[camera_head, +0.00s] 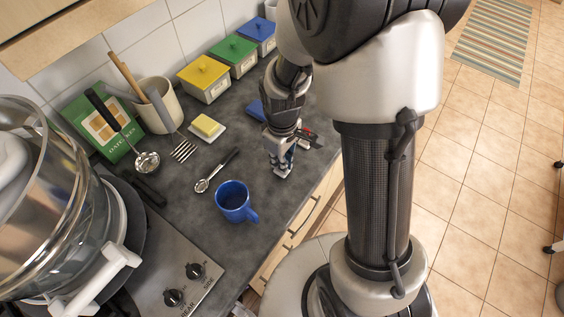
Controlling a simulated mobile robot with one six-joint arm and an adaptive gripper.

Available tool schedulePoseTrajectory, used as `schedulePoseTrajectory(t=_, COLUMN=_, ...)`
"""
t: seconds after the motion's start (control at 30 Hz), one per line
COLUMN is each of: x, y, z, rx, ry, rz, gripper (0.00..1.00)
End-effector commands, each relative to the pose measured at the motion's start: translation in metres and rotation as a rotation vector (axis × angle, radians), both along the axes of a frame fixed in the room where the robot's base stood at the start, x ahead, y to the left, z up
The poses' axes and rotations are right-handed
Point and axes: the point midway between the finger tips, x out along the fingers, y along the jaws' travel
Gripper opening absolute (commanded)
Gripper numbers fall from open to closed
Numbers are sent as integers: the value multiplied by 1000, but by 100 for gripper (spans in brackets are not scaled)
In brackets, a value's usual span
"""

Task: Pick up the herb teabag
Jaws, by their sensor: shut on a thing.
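My gripper (282,172) is low over the dark worktop (235,165), near its front edge and to the right of the blue mug. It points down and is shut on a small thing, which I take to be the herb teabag. The fingers hide most of it, and its colour and shape are too small to make out. I cannot tell whether it touches the worktop. No other teabag can be made out clearly.
A blue mug (233,201), a spoon (215,172) and a butter dish (207,128) are left of my gripper. Yellow (205,80), green (234,56) and blue (258,35) boxes line the wall. A flat blue thing (255,109) lies behind my gripper.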

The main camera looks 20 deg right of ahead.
Motion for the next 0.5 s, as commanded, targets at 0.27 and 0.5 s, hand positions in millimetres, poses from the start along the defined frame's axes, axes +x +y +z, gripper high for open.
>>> schedulePoseTrajectory(t=0.27, x=2, y=0, z=51, rx=-1, ry=-8, rz=0, gripper=0)
schedulePoseTrajectory(t=0.5, x=2, y=0, z=123, rx=0, ry=-9, rz=0, gripper=0)
